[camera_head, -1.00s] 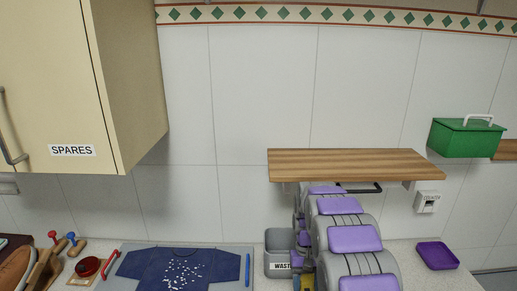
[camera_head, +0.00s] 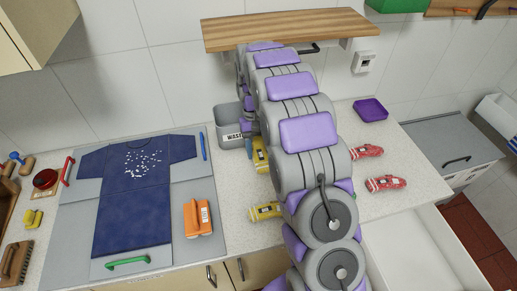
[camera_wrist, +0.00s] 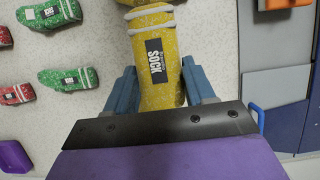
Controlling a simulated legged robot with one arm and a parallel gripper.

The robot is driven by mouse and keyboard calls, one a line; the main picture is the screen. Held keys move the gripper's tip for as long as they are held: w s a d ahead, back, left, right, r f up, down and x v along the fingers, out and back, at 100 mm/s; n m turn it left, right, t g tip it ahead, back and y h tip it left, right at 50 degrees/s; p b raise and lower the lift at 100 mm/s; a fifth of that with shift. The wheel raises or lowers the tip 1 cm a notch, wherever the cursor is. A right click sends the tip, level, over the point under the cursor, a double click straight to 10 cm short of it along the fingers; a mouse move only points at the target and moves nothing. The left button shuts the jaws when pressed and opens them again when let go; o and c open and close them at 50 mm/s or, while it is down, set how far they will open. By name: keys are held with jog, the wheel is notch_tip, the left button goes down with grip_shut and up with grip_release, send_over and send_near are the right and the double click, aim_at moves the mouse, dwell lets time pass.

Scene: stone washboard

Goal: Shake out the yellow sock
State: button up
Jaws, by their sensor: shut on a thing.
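My gripper (camera_wrist: 160,82) is shut on a yellow sock (camera_wrist: 155,58) with white bands and a black label reading "SOCK". The sock stands out between the two blue fingers in the wrist view. In the head view the held yellow sock (camera_head: 261,154) shows beside my arm near the grey bin, with one blue fingertip next to it; the rest of the gripper is hidden by my arm. I cannot tell whether it touches the counter. Another yellow sock (camera_head: 265,211) lies on the counter nearer the front.
Red socks (camera_head: 386,184) lie to the right, and green socks (camera_wrist: 60,78) show in the wrist view. A grey waste bin (camera_head: 232,130) stands under a wooden shelf (camera_head: 290,27). A navy shirt (camera_head: 132,200) lies on the board at left, with an orange object (camera_head: 198,217) beside it.

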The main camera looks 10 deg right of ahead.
aim_at(260, 181)
jog(key=f, duration=1.5)
jog(key=shift+s, duration=0.35)
jog(key=shift+c, duration=0.8)
jog(key=v, duration=0.3)
jog(key=s+v, duration=0.1)
jog(key=v, duration=0.2)
jog(key=shift+r, duration=0.4)
jog(key=r, duration=0.9)
jog(key=shift+s, duration=0.4)
jog(key=f, duration=1.5)
jog(key=shift+s+f, duration=0.1)
jog(key=shift+s, duration=0.2)
jog(key=shift+c, duration=1.2)
jog(key=v, duration=0.3)
jog(key=s+v, duration=0.1)
jog(key=v, duration=0.2)
jog(key=shift+r, duration=0.55)
jog(key=r, duration=0.8)
jog(key=shift+s+r, duration=0.35)
jog(key=shift+s, duration=0.05)
jog(key=shift+w+f, duration=0.15)
jog(key=shift+f, duration=0.1)
jog(key=shift+r, duration=0.1)
